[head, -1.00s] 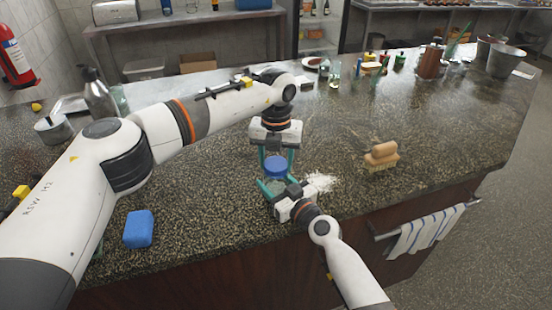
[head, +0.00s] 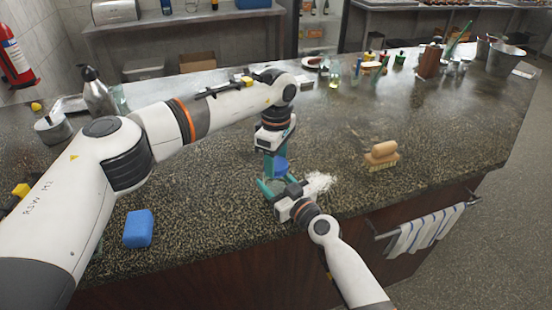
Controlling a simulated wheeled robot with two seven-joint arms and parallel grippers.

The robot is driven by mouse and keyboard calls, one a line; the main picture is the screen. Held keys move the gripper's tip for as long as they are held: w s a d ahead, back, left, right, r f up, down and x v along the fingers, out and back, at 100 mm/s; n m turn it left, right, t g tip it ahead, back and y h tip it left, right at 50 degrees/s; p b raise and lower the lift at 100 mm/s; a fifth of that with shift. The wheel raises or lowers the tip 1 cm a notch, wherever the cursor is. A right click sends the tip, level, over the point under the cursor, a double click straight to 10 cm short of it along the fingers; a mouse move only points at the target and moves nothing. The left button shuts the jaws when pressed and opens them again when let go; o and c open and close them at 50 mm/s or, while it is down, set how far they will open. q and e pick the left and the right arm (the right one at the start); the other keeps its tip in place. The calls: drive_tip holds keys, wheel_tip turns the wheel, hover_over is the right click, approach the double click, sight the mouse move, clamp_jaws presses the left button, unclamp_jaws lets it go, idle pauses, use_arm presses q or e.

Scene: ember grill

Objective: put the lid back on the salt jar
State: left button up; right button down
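My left gripper (head: 275,166) points down over the front part of the counter. Its teal fingers are at the blue lid (head: 281,165), which it appears to grip; one finger partly hides the lid. Directly below is the clear salt jar (head: 273,185), small and mostly hidden by fingers. My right gripper (head: 274,187) comes from the front right, with its teal fingers around the jar's sides. The lid is right over the jar's top; I cannot tell whether it is seated.
Spilled white salt (head: 319,183) lies just right of the jar. A wooden brush (head: 382,155) lies farther right, and a blue sponge (head: 138,229) at the front left. A striped towel (head: 424,230) hangs from the front rail. The counter's middle right is clear.

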use_arm(q)
drive_tip(key=o, duration=0.5)
wheel_tip(320, 180, up, 12)
drive_tip(key=shift+r, duration=0.1)
idle(0.4)
use_arm(e)
drive_tip(key=shift+c, duration=1.9)
unclamp_jaws()
use_arm(q)
drive_tip(key=shift+w, duration=0.1)
use_arm(e)
drive_tip(key=shift+s, duration=0.1)
